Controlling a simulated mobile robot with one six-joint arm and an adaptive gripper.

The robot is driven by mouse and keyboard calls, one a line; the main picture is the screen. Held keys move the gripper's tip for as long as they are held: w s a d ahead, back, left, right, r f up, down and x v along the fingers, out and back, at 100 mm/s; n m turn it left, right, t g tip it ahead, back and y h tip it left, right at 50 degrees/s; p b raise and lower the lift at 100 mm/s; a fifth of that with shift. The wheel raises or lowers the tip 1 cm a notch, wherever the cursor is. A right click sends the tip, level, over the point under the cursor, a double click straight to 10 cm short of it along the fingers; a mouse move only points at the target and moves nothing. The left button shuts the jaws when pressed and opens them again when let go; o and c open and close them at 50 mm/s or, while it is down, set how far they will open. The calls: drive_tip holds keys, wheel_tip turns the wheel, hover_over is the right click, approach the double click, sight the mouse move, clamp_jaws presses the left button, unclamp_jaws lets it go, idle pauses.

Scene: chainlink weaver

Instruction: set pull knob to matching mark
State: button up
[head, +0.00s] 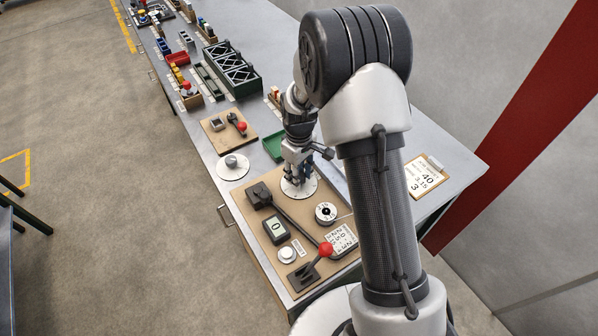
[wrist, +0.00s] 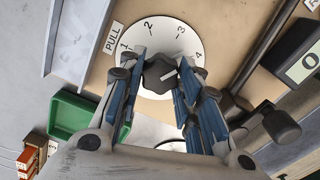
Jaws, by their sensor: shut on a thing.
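The pull knob (wrist: 159,74) is a dark faceted knob with a white pointer line, in the middle of the wrist view. The line slants up and to the right, roughly toward the 4. The knob sits on a white round dial (wrist: 165,33) marked 1, 2, 3 and 4, with a PULL label (wrist: 114,40) beside it. My gripper (wrist: 161,68) is shut on the knob, one finger on each side. In the head view my gripper (head: 297,172) stands over the white dial (head: 300,190), and the knob is hidden there.
A card (head: 428,178) on the right of the bench reads 40, 3.15 and 3. The panel holds a long lever, a display (head: 276,229) showing 0, a small dial (head: 326,212), a white button (head: 287,254) and a red-balled lever (head: 326,249). A green tray (head: 273,146) lies behind.

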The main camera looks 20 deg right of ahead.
drive_tip(key=shift+m, duration=1.5)
drive_tip(key=o, duration=1.1)
wheel_tip(320, 180, up, 12)
drive_tip(key=shift+r, duration=0.1)
